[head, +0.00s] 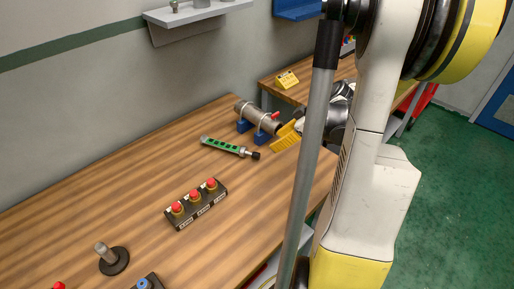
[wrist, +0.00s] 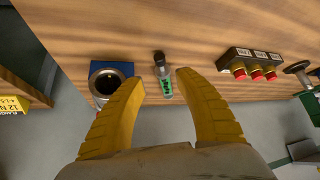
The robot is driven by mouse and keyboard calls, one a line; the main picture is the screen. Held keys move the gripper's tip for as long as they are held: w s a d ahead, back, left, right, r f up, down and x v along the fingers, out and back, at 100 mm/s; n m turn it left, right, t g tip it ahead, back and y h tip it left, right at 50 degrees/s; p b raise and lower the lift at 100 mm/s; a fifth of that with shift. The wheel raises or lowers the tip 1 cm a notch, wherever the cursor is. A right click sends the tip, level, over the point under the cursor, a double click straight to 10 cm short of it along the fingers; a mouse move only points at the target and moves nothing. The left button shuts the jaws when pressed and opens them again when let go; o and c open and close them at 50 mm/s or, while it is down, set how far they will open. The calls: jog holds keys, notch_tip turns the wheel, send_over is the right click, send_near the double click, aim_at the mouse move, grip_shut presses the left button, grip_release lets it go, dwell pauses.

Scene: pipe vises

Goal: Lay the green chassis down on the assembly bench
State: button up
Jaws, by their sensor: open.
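The green chassis (head: 222,146) is a slim green bar with a dark round end. It lies on the wooden assembly bench (head: 110,205), left of my gripper (head: 286,136). In the wrist view the chassis (wrist: 166,86) shows end-on beyond the yellow fingers, in line with the gap between them. My gripper (wrist: 160,84) is open with nothing between its fingers. It is near the bench's right edge, and I cannot tell its exact distance from the chassis.
A grey pipe (head: 257,116) sits in blue vises (head: 262,138) just behind the chassis, close to my fingers. A box with red buttons (head: 197,204) stands in front. A black-based post (head: 112,262) is at lower left. A second bench (head: 300,95) stands behind.

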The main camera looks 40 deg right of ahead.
jog(key=w+a+r+m+g+h, duration=0.1)
jog(key=a+r, duration=0.3)
jog(key=a, duration=0.5)
jog(key=a+r+m+g+h, duration=0.1)
jog(key=a+r, duration=0.2)
jog(key=a, duration=0.6)
jog(key=s+a+r+m+t, duration=0.1)
jog(key=s+a+r, duration=0.1)
jog(key=a, duration=0.4)
jog(key=s+a+r+m+t+h, duration=0.1)
jog(key=s+a+r, duration=0.1)
jog(key=s+a, duration=0.2)
jog(key=a, duration=0.2)
jog(key=shift+s+a+m, duration=0.2)
jog(key=shift+a+m, duration=0.15)
jog(key=shift+m, duration=0.05)
jog(key=shift+a, duration=0.1)
